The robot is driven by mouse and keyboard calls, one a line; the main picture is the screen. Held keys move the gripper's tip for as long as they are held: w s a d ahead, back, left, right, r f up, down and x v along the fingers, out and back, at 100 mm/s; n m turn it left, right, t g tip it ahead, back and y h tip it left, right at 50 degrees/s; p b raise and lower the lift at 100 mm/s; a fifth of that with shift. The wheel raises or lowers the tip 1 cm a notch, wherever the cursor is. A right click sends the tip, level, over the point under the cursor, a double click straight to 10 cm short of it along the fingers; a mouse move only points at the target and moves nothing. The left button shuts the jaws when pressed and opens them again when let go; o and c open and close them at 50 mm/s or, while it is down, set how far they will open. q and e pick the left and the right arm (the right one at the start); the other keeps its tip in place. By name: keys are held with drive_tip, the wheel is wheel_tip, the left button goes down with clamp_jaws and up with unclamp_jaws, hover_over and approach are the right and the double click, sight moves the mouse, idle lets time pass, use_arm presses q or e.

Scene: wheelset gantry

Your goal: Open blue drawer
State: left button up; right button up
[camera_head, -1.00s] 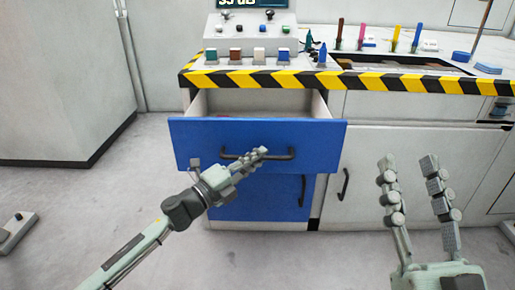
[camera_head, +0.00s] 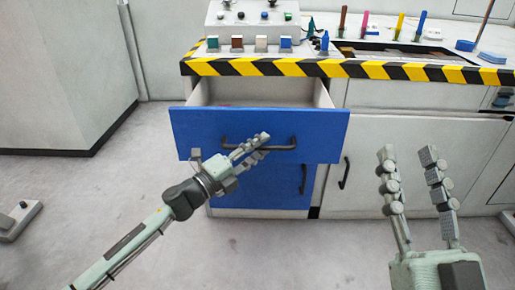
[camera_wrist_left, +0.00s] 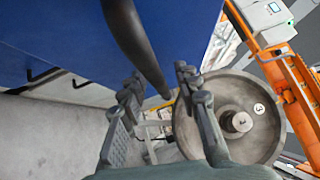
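The upper blue drawer (camera_head: 215,128) is pulled out of the cabinet, and its open interior shows behind the blue front. Its dark bar handle (camera_head: 283,148) runs across the front. My left gripper (camera_head: 264,144) is at the handle, its fingers overlapping the bar. In the left wrist view the handle (camera_wrist_left: 135,40) passes between the fingertips of my left gripper (camera_wrist_left: 160,85), with a gap beside it, so the fingers look open. My right gripper (camera_head: 408,154) is open and empty, in front of the white cabinet door.
The striped counter edge (camera_head: 300,68) overhangs the open drawer. A white door with a dark handle (camera_head: 344,172) is on the right. In the left wrist view a wheel (camera_wrist_left: 215,110) and an orange frame (camera_wrist_left: 285,80) stand behind. Floor is clear in front.

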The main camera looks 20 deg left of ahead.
use_arm(q)
drive_tip(key=v, duration=1.2)
drive_tip(key=shift+r, duration=0.1)
